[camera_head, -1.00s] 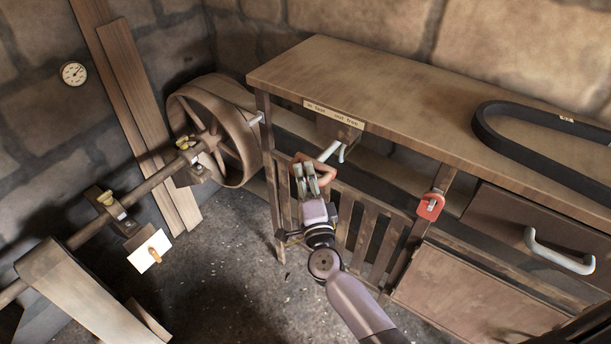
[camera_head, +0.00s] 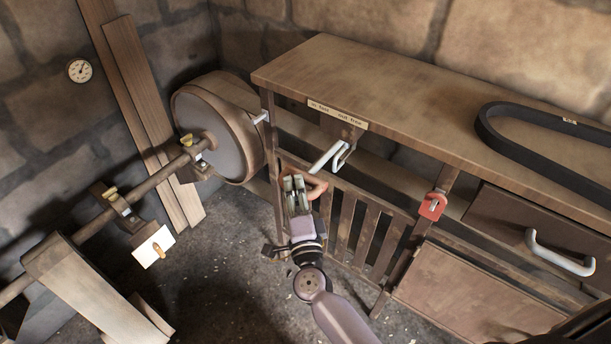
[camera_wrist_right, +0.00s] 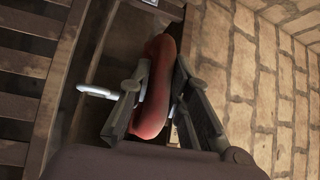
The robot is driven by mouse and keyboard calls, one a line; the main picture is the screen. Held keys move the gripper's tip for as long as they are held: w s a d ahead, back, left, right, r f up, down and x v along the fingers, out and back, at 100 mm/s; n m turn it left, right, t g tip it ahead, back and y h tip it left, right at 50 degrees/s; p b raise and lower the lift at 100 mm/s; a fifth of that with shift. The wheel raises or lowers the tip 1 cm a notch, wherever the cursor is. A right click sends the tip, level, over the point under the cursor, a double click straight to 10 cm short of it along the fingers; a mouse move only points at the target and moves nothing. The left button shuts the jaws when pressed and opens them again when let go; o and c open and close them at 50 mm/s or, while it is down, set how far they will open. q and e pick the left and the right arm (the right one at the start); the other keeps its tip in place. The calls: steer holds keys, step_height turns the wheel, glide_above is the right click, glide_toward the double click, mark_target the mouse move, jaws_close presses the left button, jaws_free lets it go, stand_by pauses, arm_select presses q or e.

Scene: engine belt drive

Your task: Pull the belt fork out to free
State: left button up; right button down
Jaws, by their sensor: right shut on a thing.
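The belt fork's red-brown handle (camera_head: 317,186) is in front of the bench's left part, below a small label strip (camera_head: 337,114). A pale bent metal rod (camera_head: 333,157) shows between the handle and a bracket under the bench top. My right gripper (camera_head: 296,186) is shut on the handle, coming from below. In the right wrist view, the handle (camera_wrist_right: 155,90) stands between the two dark fingers (camera_wrist_right: 158,98), with a pale rod (camera_wrist_right: 97,91) to its left. The fork's far end is hidden. My left gripper is not in view.
A large pulley (camera_head: 215,130) on a shaft (camera_head: 150,185) stands left of the bench (camera_head: 400,95). A black belt (camera_head: 490,130) lies on the bench top. A red padlock-like piece (camera_head: 432,206) hangs at its front. Slats (camera_head: 365,235) are close behind my gripper. Floor is clear in front.

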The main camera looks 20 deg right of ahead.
steer(key=shift+s+a+f, duration=0.1)
steer(key=shift+s+a, duration=0.05)
steer(key=shift+a, duration=0.1)
steer(key=shift+d+f, duration=0.1)
steer(key=c, duration=1.6)
jaws_free()
steer(key=shift+o, duration=0.7)
steer(key=s+a+f, duration=0.1)
steer(key=s, duration=1)
steer(key=shift+s+a+f, duration=0.15)
steer(key=shift+s+a, duration=0.05)
steer(key=shift+s, duration=0.2)
steer(key=shift+f, duration=0.1)
